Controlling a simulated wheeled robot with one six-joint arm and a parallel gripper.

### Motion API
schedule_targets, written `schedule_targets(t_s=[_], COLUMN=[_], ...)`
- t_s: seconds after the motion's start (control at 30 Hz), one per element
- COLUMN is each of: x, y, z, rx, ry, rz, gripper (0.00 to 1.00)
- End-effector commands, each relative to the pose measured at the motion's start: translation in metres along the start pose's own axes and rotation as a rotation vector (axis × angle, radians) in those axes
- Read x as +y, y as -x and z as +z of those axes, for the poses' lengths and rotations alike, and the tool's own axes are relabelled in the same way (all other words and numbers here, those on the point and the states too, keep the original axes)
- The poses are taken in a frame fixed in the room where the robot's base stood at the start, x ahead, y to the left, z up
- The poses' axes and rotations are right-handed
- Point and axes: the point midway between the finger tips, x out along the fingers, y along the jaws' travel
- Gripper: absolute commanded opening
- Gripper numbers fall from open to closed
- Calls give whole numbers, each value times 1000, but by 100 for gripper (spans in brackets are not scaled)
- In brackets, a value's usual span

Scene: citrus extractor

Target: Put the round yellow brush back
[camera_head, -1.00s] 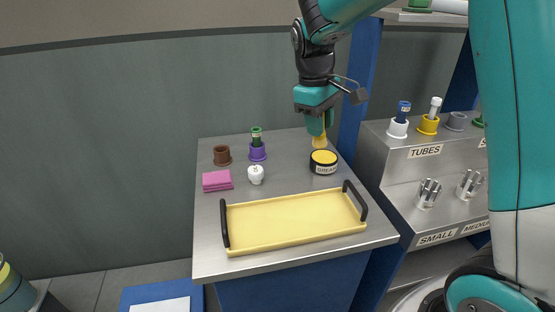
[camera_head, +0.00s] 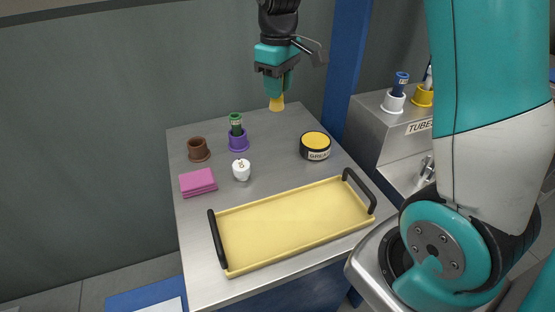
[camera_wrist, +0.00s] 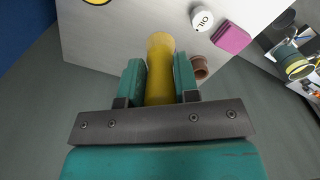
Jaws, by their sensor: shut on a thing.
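My gripper (camera_head: 279,84) is above the far part of the steel counter, shut on the round yellow brush (camera_head: 277,103). The brush points down below the fingers. In the wrist view the yellow brush (camera_wrist: 160,68) sits between the two teal fingers (camera_wrist: 160,82) and points away from the gripper, its round end over the counter. The end of the brush held inside the gripper is hidden. I cannot tell whether its tip touches the counter.
The counter (camera_head: 290,150) holds a yellow-lidded grease tin (camera_head: 315,146), purple holder (camera_head: 238,141) with a green-capped tube, brown holder (camera_head: 198,150), white oil jar (camera_head: 241,170), pink block (camera_head: 197,182) and yellow tray (camera_head: 295,225). Right, a tube shelf (camera_head: 390,130) bears white (camera_head: 393,103) and yellow (camera_head: 422,96) holders.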

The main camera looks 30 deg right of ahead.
Motion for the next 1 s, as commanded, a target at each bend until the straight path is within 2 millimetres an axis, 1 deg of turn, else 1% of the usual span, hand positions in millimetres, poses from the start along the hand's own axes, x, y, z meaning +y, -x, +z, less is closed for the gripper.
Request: schedule_targets(t_s=[0.03,0.3,0.4,0.5,0.67,0.87,1.0], x=[-1,-2,-2,-2,-1,-2,-1], y=[-12,-88,-113,-130,-143,-173,-184], z=[1,1,1,0,0,1,0], rx=[-7,-8,-8,-5,-3,-6,-3], ry=[1,2,2,2,2,2,2], rz=[-4,-4,-4,-2,-1,-2,-1], gripper=[5,5,5,5,5,5,5])
